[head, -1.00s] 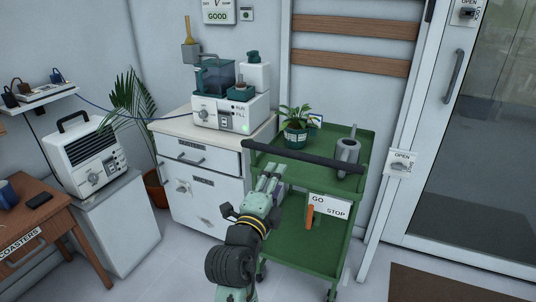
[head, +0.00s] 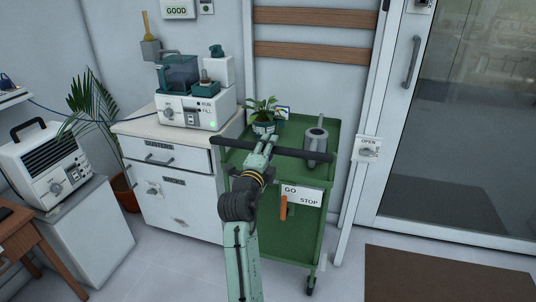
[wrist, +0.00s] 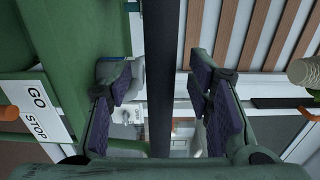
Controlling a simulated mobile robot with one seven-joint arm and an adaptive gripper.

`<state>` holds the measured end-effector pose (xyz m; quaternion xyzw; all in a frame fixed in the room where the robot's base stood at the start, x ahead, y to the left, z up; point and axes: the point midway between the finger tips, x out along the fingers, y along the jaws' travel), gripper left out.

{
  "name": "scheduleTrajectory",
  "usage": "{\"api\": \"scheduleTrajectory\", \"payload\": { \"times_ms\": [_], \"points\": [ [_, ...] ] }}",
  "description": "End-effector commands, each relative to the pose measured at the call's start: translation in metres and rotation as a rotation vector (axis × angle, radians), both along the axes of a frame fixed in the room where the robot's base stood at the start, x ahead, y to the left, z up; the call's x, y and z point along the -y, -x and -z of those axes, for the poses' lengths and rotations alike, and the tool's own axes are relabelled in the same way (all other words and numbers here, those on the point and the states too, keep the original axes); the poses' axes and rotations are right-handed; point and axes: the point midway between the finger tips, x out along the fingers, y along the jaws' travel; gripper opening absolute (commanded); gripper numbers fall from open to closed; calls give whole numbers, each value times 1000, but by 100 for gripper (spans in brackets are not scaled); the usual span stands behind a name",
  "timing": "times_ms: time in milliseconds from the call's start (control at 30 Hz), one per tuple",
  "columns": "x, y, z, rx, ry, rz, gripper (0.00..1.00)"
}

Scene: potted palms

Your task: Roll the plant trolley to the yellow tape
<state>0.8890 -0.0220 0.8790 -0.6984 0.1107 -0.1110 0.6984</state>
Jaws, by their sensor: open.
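The green plant trolley (head: 264,226) stands against the back wall, right of the white cabinet. Its black handle bar (head: 313,155) runs along its near top edge. My gripper (head: 262,145) is at the handle's middle. In the wrist view the dark bar (wrist: 160,60) passes between the two open fingers, with a gap on each side. A potted plant (head: 264,123) and a grey watering can (head: 315,143) stand on the top shelf. A GO/STOP plate (head: 301,195) with an orange lever (head: 284,207) is on the trolley's near side, the lever below GO. No yellow tape is in view.
The white cabinet (head: 190,205) with a machine (head: 197,110) on top stands close on the trolley's left. A glass door (head: 465,130) and a brown mat (head: 430,275) are to the right. Grey floor is clear between trolley and mat.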

Motion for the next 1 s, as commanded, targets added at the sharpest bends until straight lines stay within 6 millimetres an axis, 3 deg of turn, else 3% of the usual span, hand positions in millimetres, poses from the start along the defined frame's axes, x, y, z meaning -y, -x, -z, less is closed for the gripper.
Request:
{"api": "scheduleTrajectory", "payload": {
  "times_ms": [133,433,1000],
  "points": [
    [3,-9,0,0,0,-1,47],
    [3,-11,0,-1,0,-1,45],
    [3,-10,0,-1,0,-1,7]
  ]
}}
